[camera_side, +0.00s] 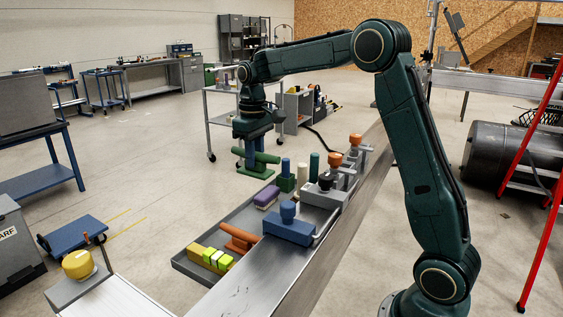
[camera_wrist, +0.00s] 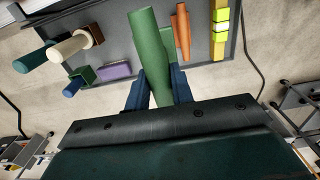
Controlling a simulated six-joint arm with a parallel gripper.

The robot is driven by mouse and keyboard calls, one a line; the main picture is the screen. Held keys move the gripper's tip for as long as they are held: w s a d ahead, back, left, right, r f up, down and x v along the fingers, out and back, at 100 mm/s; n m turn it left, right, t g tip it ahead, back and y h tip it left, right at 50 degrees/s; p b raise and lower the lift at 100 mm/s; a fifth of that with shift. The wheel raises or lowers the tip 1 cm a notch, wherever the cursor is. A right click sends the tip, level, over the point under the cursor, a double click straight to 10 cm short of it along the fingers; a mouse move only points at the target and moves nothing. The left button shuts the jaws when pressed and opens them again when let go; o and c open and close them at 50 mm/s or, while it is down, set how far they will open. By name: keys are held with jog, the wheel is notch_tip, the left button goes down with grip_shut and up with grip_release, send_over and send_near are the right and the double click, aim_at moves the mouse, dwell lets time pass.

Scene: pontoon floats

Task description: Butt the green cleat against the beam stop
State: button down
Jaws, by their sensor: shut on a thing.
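The green cleat (camera_side: 258,157) is a rounded green bar on a foot. My gripper (camera_side: 250,156) is shut on it and holds it in the air beside the grey tray (camera_side: 190,268), near the tray's far end. In the wrist view the cleat (camera_wrist: 152,55) rises between my blue fingers (camera_wrist: 157,88) and covers part of the tray behind it. I cannot tell for sure which part is the beam stop; a yellow bar with bright lime blocks (camera_side: 212,257) lies at the tray's near end, also in the wrist view (camera_wrist: 220,30).
An orange cleat (camera_side: 240,239) and a purple block (camera_side: 267,197) lie in the tray. A green block with a blue peg (camera_side: 286,180), a tan peg (camera_side: 302,175) and a dark green peg (camera_side: 314,162) stand at its far end. A blue knobbed block (camera_side: 289,229) and orange-knobbed clamps (camera_side: 335,160) line the beam.

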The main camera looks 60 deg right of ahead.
jog(key=s+a+r, duration=0.2)
jog(key=s+a, duration=0.6)
jog(key=s+a+r, duration=0.1)
jog(key=s+a, duration=0.8)
jog(key=shift+r, duration=0.35)
jog(key=shift+a+f, duration=0.1)
jog(key=shift+f, duration=0.05)
jog(key=shift+f, duration=4.65)
jog(key=shift+d+f, duration=0.1)
jog(key=shift+d, duration=1.05)
jog(key=shift+f, duration=0.15)
jog(key=c, duration=1.1)
grip_release()
jog(key=shift+s, duration=0.1)
